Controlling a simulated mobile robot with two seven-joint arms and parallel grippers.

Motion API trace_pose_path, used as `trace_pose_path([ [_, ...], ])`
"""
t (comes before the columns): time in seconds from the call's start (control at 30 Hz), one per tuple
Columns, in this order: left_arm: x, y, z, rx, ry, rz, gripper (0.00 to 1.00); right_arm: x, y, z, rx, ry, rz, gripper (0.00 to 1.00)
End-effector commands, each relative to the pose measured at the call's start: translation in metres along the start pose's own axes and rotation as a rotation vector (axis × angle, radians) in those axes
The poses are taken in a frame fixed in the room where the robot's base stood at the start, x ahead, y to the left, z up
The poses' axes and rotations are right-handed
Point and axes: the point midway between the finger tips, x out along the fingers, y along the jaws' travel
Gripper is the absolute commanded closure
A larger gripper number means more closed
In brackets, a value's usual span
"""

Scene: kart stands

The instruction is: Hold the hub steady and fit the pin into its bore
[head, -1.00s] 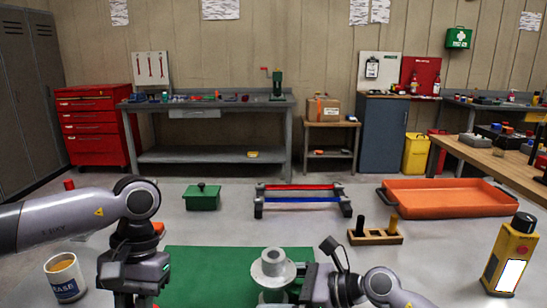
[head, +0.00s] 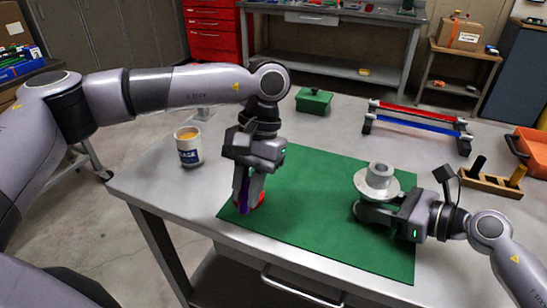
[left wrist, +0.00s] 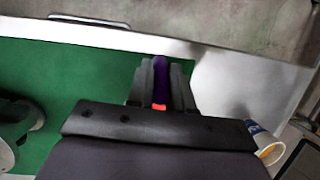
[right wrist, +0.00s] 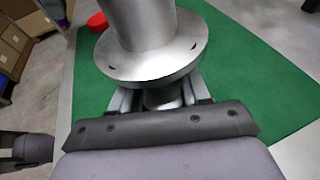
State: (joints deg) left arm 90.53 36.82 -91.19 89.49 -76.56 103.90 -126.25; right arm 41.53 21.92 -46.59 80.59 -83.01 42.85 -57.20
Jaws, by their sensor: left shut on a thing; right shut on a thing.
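The hub (head: 378,180), a grey flanged part with an upright round collar and a bore in its top, is over the right part of the green mat. My right gripper (head: 366,210) is shut on its lower stem, below the flange; the hub (right wrist: 150,60) fills the upper middle of the right wrist view. My left gripper (head: 247,202) points down at the mat's left front corner, shut on the purple pin (head: 243,193), apart from the hub. The pin (left wrist: 160,76) shows between the fingers in the left wrist view. The pin's lower end is unclear in the head view.
A red round thing (right wrist: 97,22) is on the green mat (head: 310,215), beside my left fingers. Behind are a green box (head: 313,101) and a red-and-blue rail stand (head: 418,122). A wooden block with pegs (head: 490,182) stands right. Mat between grippers is clear.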

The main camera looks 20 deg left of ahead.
Motion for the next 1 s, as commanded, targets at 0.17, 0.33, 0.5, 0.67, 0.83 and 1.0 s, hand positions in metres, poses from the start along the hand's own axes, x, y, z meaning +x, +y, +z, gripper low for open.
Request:
trace_pose_path([
  [0.17, -0.026, 0.027, -0.022, -0.027, 0.056, 0.010, 1.00, 0.000, 0.000, 0.000, 0.000, 0.001, 0.001, 0.81],
  [0.33, -0.063, 0.069, -0.047, -0.069, 0.132, 0.029, 1.00, 0.000, 0.000, -0.001, 0.000, 0.001, 0.001, 0.81],
  [0.5, -0.099, 0.114, -0.063, -0.114, 0.203, 0.053, 1.00, 0.000, 0.000, -0.001, 0.001, 0.001, 0.001, 0.81],
  [0.67, -0.128, 0.153, -0.069, -0.152, 0.261, 0.075, 1.00, 0.000, 0.000, -0.001, 0.001, 0.002, 0.001, 0.81],
  [0.83, -0.147, 0.184, -0.069, -0.183, 0.303, 0.093, 1.00, 0.000, 0.000, -0.001, 0.001, 0.002, 0.001, 0.81],
  [1.0, -0.155, 0.198, -0.068, -0.198, 0.321, 0.102, 1.00, 0.000, 0.000, -0.001, 0.001, 0.002, 0.001, 0.81],
])
